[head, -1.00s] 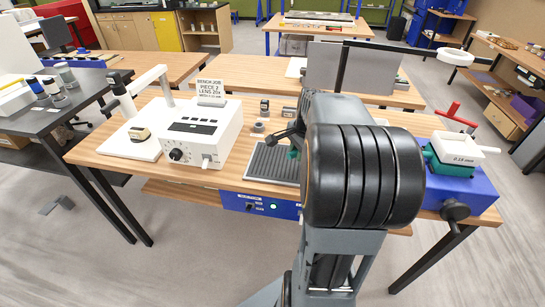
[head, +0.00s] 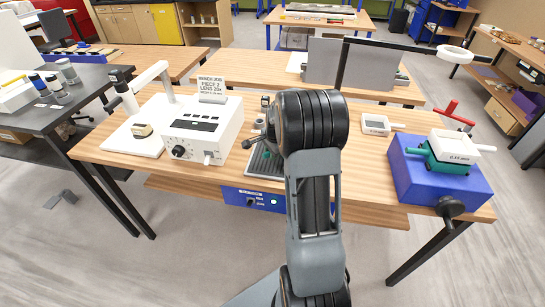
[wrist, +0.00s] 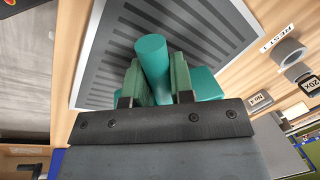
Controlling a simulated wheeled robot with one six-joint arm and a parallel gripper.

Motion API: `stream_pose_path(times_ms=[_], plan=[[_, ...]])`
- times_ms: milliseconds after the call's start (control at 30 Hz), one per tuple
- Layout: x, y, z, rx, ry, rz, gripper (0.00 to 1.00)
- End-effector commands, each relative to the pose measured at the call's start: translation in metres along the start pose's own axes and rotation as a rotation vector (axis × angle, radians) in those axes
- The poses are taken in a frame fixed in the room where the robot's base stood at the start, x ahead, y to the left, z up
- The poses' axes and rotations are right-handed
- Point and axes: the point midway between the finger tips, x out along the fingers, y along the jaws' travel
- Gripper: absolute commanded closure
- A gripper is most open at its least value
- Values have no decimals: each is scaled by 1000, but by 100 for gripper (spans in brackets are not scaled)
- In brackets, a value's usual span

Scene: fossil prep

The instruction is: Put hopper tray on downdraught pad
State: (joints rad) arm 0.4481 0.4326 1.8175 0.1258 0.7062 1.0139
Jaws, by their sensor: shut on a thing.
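My gripper (wrist: 156,86) is shut on the round upright grip of a teal piece, which I take to be the hopper tray (wrist: 152,58). Flat teal parts show on both sides of the fingers in the wrist view; the gripper hides the rest. The downdraught pad (wrist: 212,28) is a grey plate with dark slots, behind the teal piece in the wrist view. In the head view the pad (head: 258,168) lies on the bench, left of my arm, which covers part of it. I cannot tell whether the teal piece touches the pad.
A white control box (head: 203,128) with a sign stands left of the pad. A blue block (head: 440,182) at the bench's right end carries a white tray (head: 461,148) marked 0.16 mm. A small white framed item (head: 376,125) lies near the back.

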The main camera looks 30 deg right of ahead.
Motion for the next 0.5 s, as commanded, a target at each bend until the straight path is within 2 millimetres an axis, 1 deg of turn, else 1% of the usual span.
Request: stream_pose_path(times_ms=[33, 167, 500], plan=[[8, 3, 0, 1, -2, 5, 100], [22, 6, 0, 1, -2, 3, 100], [26, 6, 0, 0, -1, 1, 100]])
